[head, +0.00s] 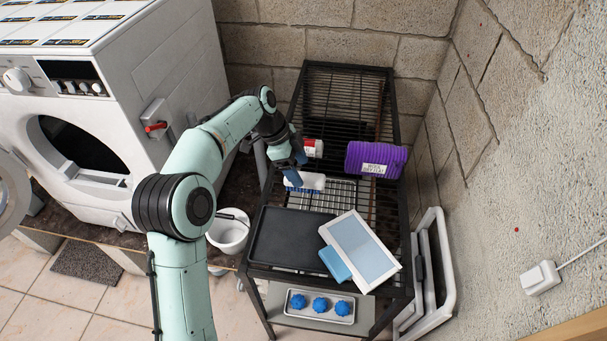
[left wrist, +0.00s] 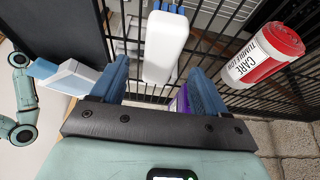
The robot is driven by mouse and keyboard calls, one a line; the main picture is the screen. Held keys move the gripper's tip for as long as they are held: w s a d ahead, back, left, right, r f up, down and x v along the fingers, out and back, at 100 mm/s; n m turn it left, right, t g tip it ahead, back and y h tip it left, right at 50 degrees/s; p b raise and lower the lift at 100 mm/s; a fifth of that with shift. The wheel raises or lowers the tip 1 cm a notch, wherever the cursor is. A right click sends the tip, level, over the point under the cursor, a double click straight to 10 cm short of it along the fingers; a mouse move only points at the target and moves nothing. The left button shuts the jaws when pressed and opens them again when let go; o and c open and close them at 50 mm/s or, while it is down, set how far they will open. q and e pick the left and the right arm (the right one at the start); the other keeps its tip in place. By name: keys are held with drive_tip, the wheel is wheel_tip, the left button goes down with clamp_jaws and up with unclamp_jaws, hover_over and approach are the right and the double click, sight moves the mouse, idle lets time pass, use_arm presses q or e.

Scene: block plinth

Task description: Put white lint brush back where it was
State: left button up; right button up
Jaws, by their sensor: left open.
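The white lint brush (head: 312,180) lies on the wire rack, behind the black tray, with blue bristles along its edge. My left gripper (head: 293,168) is over its left part in the head view. In the left wrist view, the white body of the brush (left wrist: 165,47) lies between the two blue fingers of the left gripper (left wrist: 160,68). The fingers are open, with gaps on both sides of the brush. Part of the brush is hidden behind the gripper in the head view. My right gripper is not in view.
The black rack (head: 345,66) also holds a red and white container (head: 313,148), a purple pack (head: 376,160), a black tray (head: 285,240) and a white-framed panel (head: 360,250). A tray with blue balls (head: 320,319) is below. A white bucket (head: 228,236) stands left.

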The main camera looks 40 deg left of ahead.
use_arm(q)
drive_tip(key=p+v, duration=0.1)
drive_tip(key=v, duration=0.6)
drive_tip(key=shift+r, duration=0.3)
drive_tip(key=shift+a, duration=0.1)
